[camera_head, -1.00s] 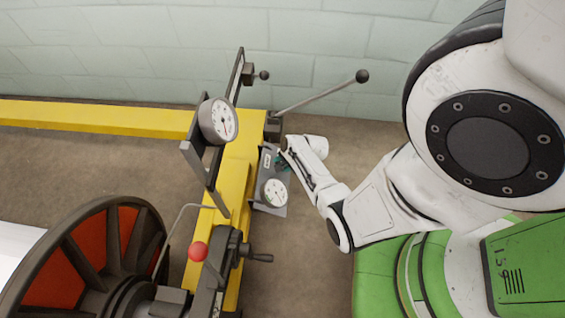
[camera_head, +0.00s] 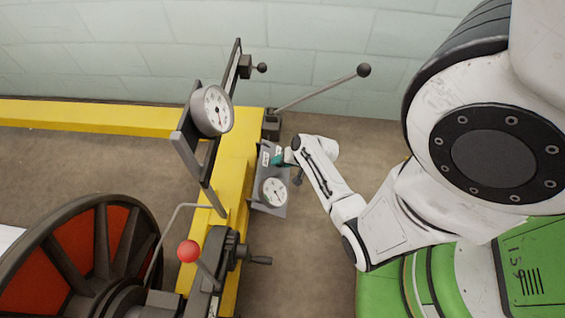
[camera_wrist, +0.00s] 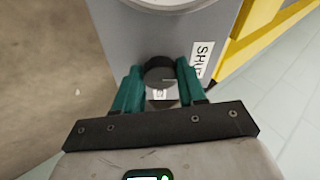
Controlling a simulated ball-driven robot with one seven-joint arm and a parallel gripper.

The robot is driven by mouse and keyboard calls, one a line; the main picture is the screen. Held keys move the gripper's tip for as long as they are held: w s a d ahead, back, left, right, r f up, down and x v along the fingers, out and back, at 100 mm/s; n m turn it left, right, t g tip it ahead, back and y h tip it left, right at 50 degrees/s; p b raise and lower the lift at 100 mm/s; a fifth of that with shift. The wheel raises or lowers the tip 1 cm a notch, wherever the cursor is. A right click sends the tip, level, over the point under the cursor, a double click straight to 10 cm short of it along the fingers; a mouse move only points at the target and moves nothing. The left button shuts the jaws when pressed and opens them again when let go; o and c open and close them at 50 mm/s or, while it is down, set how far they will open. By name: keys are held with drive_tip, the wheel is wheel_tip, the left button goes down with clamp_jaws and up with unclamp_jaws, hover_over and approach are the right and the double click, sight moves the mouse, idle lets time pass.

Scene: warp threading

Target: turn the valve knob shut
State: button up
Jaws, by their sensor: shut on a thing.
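The valve knob (camera_wrist: 160,76) is a dark round knob on a grey panel (camera_wrist: 112,32). In the wrist view it sits between the two teal fingers of my gripper (camera_wrist: 160,85), which are shut on its sides. A white label beginning "SHU" (camera_wrist: 201,62) is on the panel, right of the knob. In the head view my gripper (camera_head: 281,159) is at the upper part of the same panel (camera_head: 264,200), on the yellow beam's right side. The knob is hidden there by my gripper. How far the knob is turned cannot be told.
A small gauge (camera_head: 274,192) is on the panel below my gripper. A larger gauge (camera_head: 212,110) stands on a dark frame to the left. A long lever with a black ball (camera_head: 363,70) reaches out behind. A red-ball lever (camera_head: 188,251) and a crank (camera_head: 258,260) are nearer.

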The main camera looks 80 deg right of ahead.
idle(0.4)
drive_tip(key=o, duration=1.1)
drive_tip(key=shift+c, duration=0.2)
drive_tip(key=p+v, duration=0.4)
drive_tip(key=v, duration=0.6)
drive_tip(key=shift+s+r, duration=0.25)
drive_tip(key=shift+r, duration=0.05)
drive_tip(key=shift+a, duration=0.1)
